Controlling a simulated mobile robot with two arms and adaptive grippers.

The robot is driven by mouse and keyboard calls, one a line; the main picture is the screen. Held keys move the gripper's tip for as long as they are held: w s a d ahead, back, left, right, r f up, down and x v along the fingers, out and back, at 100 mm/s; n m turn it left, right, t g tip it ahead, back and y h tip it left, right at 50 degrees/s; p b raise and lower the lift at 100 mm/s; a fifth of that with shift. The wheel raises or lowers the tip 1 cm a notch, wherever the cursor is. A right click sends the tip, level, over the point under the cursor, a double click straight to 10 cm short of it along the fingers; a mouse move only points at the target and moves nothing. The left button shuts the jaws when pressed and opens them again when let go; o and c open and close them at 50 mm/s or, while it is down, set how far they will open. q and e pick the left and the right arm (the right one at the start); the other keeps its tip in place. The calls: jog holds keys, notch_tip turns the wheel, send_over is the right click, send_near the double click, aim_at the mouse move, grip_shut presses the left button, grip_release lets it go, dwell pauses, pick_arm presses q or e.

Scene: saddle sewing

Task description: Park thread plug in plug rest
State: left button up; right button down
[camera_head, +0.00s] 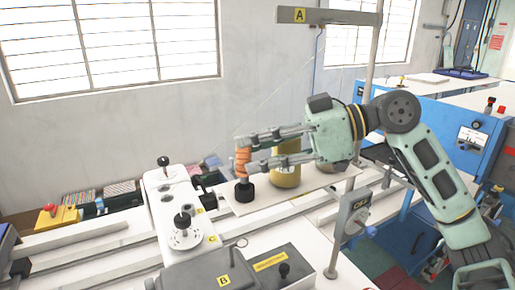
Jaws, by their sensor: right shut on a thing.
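An orange ribbed piece, which looks like the thread plug (242,160), is between the fingertips of my right gripper (245,155). My right gripper reaches in from the right and is shut on it. Directly below the orange piece is a short black cylinder (244,192), which looks like the plug rest, on a pale board (272,203). I cannot tell whether the plug is seated in it or just above it. A thin pale line, like thread, slants up from near the plug toward the overhead bar. My left gripper is not in view.
A yellow container (286,175) stands close behind the right gripper's fingers. A white machine unit (172,205) with black knobs is to the left. A grey post (358,150) carries the overhead bar marked A (320,17). A dark box marked B (225,270) is in front.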

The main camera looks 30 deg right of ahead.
jog(key=shift+f+b, duration=1.55)
jog(key=shift+f, duration=0.1)
dwell(0.3)
jog(key=c, duration=1.7)
grip_release()
jog(key=shift+s+r, duration=0.1)
jog(key=shift+o, duration=0.2)
jog(key=shift+r, duration=0.1)
jog(key=shift+s+d+r, duration=0.15)
jog(key=shift+d, duration=0.15)
jog(key=v, duration=1.1)
jog(key=shift+s, duration=0.2)
